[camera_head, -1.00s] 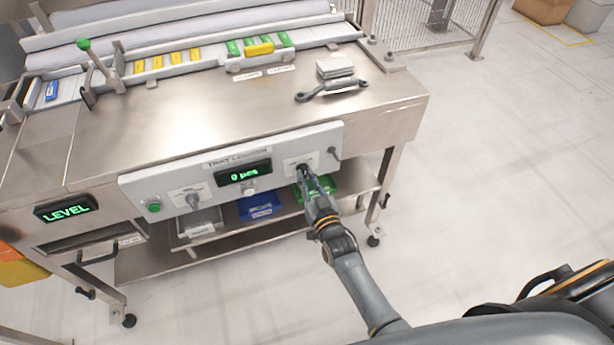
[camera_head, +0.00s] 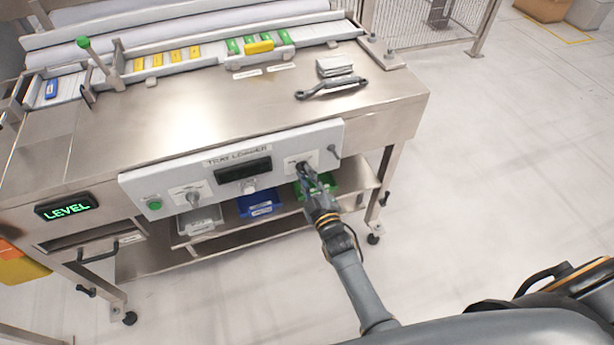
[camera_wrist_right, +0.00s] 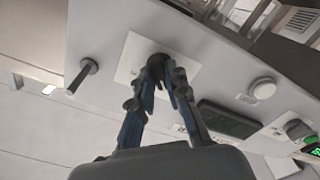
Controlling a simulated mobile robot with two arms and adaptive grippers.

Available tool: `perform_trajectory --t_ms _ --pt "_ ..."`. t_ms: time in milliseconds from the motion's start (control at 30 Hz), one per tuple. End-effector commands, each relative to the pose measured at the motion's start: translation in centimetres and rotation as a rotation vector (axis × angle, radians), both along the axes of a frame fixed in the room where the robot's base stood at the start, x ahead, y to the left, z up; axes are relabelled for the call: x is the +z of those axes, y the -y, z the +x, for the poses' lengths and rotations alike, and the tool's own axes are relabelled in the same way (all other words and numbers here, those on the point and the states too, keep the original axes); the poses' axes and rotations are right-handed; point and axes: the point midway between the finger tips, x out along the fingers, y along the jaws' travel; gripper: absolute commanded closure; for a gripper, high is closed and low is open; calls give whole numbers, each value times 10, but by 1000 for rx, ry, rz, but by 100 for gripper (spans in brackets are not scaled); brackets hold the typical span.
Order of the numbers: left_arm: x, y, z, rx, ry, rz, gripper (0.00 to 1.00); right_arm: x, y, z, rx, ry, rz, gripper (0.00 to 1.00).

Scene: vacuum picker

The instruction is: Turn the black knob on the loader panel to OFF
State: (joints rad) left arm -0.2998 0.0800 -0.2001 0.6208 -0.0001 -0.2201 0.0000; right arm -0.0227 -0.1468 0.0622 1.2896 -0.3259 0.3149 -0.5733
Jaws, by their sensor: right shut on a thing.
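The loader panel (camera_head: 228,167) is a pale grey strip on the front of the steel table. The black knob (camera_wrist_right: 158,62) is on a white plate on the panel, largely hidden between my fingers in the right wrist view. My right gripper (camera_head: 304,172) reaches the panel's right part and is shut on the knob; it also shows in the right wrist view (camera_wrist_right: 162,76). The panel's display (camera_head: 243,170) is dark. I cannot read the knob's pointer or its labels. My left gripper is not in view.
A grey switch lever (camera_head: 334,151) sticks out right of the knob. A second knob (camera_head: 192,197) and a green button (camera_head: 154,204) are on the panel's left. Blue (camera_head: 259,204) and green (camera_head: 315,186) bins stand on the shelf below. The floor at right is clear.

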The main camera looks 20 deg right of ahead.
Motion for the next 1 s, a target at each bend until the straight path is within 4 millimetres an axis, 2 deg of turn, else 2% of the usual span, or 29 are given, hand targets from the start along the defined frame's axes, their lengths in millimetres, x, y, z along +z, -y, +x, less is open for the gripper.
perform_trajectory --t_ms 667,700,800,1000 --pt "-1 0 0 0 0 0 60 -1 0 -1 1 -1 -65 100" --pt "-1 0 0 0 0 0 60 -2 0 -1 1 -1 -65 81" --pt "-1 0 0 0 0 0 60 -1 0 -1 1 -1 -64 62" --pt "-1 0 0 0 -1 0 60 -1 0 0 0 1 -63 62"
